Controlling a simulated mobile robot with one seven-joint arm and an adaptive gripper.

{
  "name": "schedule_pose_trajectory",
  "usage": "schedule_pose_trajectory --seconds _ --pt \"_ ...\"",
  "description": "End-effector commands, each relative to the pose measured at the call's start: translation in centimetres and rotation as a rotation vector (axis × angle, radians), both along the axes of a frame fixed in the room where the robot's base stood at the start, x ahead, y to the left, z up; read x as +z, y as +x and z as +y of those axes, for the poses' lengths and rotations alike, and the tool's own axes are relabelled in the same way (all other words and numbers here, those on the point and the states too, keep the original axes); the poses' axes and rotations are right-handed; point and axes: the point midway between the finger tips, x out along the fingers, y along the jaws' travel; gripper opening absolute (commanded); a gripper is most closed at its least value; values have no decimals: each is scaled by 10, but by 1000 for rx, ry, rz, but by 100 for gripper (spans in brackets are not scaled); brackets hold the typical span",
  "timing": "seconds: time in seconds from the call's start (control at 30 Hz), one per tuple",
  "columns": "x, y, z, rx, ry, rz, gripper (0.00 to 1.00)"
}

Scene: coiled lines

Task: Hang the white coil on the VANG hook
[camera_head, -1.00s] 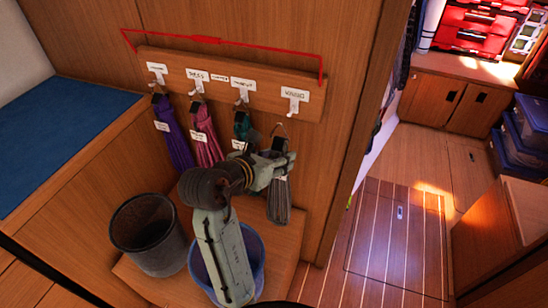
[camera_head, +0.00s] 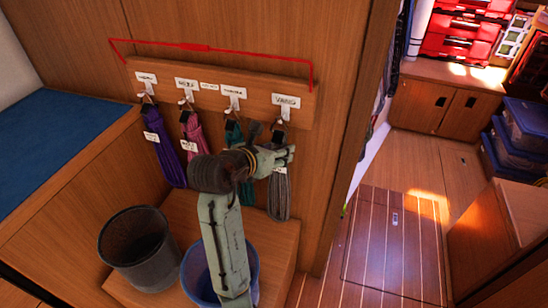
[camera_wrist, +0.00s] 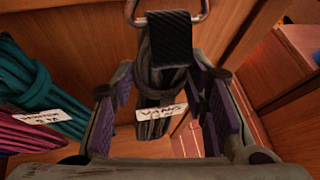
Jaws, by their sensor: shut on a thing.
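The VANG hook (camera_head: 283,117) is under the rightmost label (camera_head: 286,101), just above my gripper. I cannot tell whether the ring is on the hook.
Purple (camera_head: 164,145), pink (camera_head: 195,133) and teal (camera_head: 233,132) coils hang on hooks to the left along the wooden board (camera_head: 258,97). A red line (camera_head: 230,50) runs above the board. A dark bucket (camera_head: 140,248) and a blue bucket (camera_head: 190,275) stand below.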

Motion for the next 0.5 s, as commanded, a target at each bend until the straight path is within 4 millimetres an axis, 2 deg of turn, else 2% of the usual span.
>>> schedule_pose_trajectory --seconds 0.5 --pt "-7 21 -7 -1 -1 -1 0"
